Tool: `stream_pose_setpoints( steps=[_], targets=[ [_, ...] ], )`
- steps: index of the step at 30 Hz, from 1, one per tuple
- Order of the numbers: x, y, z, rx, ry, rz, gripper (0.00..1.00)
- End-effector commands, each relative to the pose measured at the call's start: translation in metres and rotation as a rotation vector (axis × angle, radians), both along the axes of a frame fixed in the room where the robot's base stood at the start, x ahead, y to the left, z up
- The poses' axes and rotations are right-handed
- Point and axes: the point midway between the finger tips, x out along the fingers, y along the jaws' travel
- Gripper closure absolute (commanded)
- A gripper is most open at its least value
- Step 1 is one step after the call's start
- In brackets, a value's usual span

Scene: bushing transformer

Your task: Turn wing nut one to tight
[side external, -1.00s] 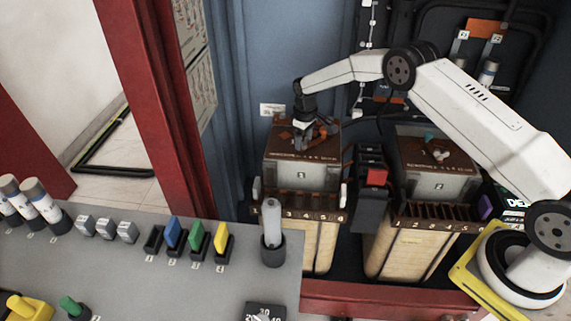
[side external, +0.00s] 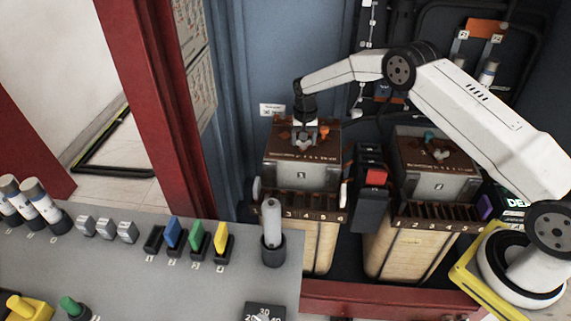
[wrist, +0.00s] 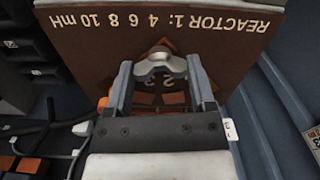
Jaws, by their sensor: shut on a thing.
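The silver wing nut (wrist: 160,66) sits on the brown top of the reactor 1 box (side external: 302,180), with an orange pointed piece around it. In the wrist view my gripper (wrist: 160,62) has one finger on each side of the nut and is shut on it. In the side view my gripper (side external: 304,140) points down onto the box's top, and the nut is hard to make out there. The label reading REACTOR 1 (wrist: 165,22) is upside down in the wrist view. The nut's tightness cannot be told.
A second box (side external: 437,180) stands to the right, with its own grey wing nut (side external: 438,153) and a teal piece. A dark unit with a red block (side external: 376,177) stands between the boxes. The grey console (side external: 150,275) fills the left front. Cables (wrist: 50,135) run beside the first box.

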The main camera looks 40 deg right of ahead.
Motion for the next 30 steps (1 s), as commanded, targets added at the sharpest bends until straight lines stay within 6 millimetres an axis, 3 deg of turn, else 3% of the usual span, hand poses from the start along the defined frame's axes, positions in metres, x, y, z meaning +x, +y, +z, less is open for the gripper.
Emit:
stream_pose_setpoints(
  steps=[9,24,25,27,30],
  targets=[
    [0.0002,0.0001,0.0006,0.000,0.000,-0.147,0.88],
    [0.0003,-0.0001,0.0006,0.000,-0.001,-0.174,0.88],
    [0.0003,-0.0001,0.0006,0.000,-0.001,-0.174,0.23],
    [0.0003,-0.0001,0.0006,0.000,-0.001,-0.174,0.01],
    [0.0003,-0.0001,0.0005,0.000,-0.001,-0.173,0.00]
  ],
)
